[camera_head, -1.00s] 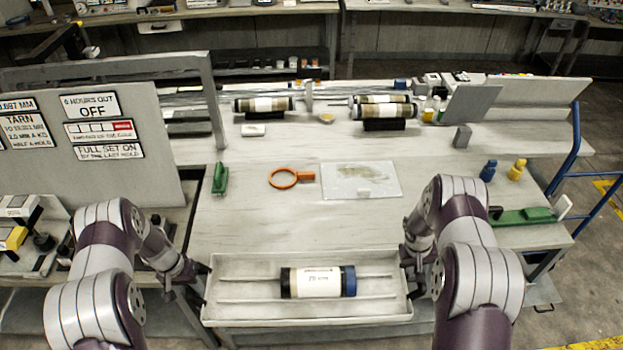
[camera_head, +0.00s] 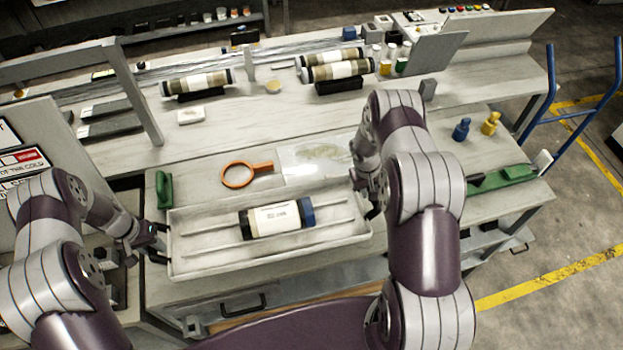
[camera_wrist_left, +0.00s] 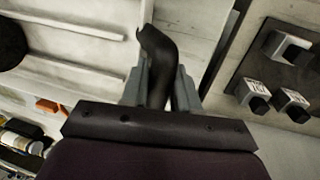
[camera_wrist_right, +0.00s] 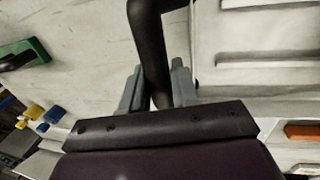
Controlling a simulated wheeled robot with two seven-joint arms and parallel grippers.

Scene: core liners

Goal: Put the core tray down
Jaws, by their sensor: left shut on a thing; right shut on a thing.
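The core tray (camera_head: 200,264) is a pale, shallow rectangular tray in the head view, tilted in the picture over the bench's front part. A core liner (camera_head: 272,219) with a white label, a black end and a blue end lies in it between thin rails. My left gripper (camera_head: 155,238) is shut on the dark handle at the tray's left end; the handle shows between the fingers in the left wrist view (camera_wrist_left: 160,75). My right gripper (camera_head: 372,200) is shut on the right-end handle, clear in the right wrist view (camera_wrist_right: 152,60). I cannot tell whether the tray's underside touches the bench.
Behind the tray are an orange ring with a handle (camera_head: 238,175), a clear sheet (camera_head: 305,160) and a green tool (camera_head: 164,190). Other core liners (camera_head: 196,82) sit on dark rests farther back. Blue (camera_head: 461,129) and yellow (camera_head: 490,123) pieces stand to the right.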

